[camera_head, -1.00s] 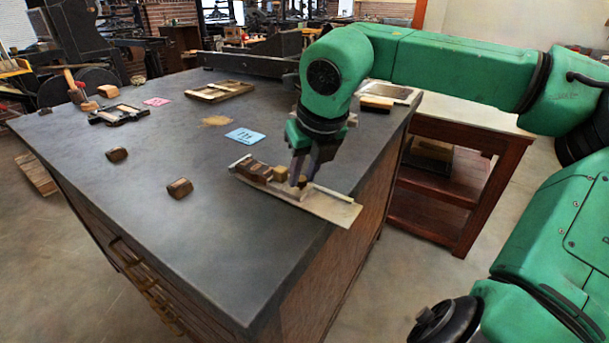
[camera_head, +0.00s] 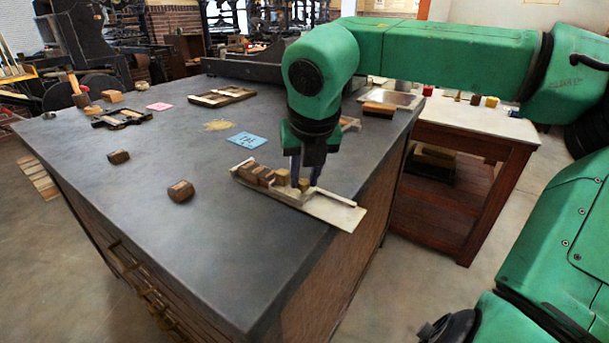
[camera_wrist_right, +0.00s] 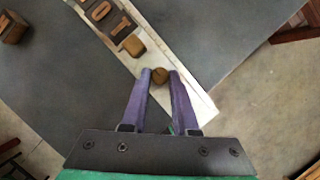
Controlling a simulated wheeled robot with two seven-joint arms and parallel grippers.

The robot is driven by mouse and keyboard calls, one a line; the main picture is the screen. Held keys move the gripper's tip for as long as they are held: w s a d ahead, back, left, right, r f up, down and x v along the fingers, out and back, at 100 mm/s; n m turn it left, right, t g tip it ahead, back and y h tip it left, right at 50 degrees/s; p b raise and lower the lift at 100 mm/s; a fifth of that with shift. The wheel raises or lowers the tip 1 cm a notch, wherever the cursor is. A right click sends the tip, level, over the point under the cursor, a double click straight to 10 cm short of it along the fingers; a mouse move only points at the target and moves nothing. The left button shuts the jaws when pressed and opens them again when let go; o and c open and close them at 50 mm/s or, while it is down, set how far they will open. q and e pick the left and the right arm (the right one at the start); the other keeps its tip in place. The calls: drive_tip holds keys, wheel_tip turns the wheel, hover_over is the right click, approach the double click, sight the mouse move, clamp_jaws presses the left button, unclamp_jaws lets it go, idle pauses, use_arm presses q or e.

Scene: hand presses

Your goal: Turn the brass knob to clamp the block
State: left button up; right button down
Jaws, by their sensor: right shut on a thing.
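The brass knob (camera_wrist_right: 160,75) sits between the two fingertips of my right gripper (camera_wrist_right: 161,72) in the right wrist view, and the gripper is shut on it. In the head view the knob (camera_head: 304,185) shows low between the fingers (camera_head: 305,178). It stands at a pale metal tray (camera_head: 331,211) near the table's right edge. A tan block (camera_wrist_right: 134,45) lies up-left of the knob, apart from the fingers. Dark wooden letter blocks (camera_head: 257,175) stand in a row beyond it. I cannot tell whether the tan block touches the row. My left gripper is out of view.
A blue card (camera_head: 246,140) lies behind the tray. Loose wooden blocks (camera_head: 181,191) and (camera_head: 118,157) lie on the dark table (camera_head: 230,255) at left. A wooden frame (camera_head: 221,96) lies farther back. The table's front middle is clear.

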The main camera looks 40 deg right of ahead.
drive_tip(key=c, duration=0.7)
unclamp_jaws()
drive_tip(key=shift+r, duration=0.15)
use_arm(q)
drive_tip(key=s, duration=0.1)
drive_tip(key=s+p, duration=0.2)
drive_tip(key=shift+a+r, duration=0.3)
use_arm(e)
drive_tip(key=v, duration=1.4)
drive_tip(key=shift+s+r, duration=0.15)
drive_tip(key=shift+s, duration=0.05)
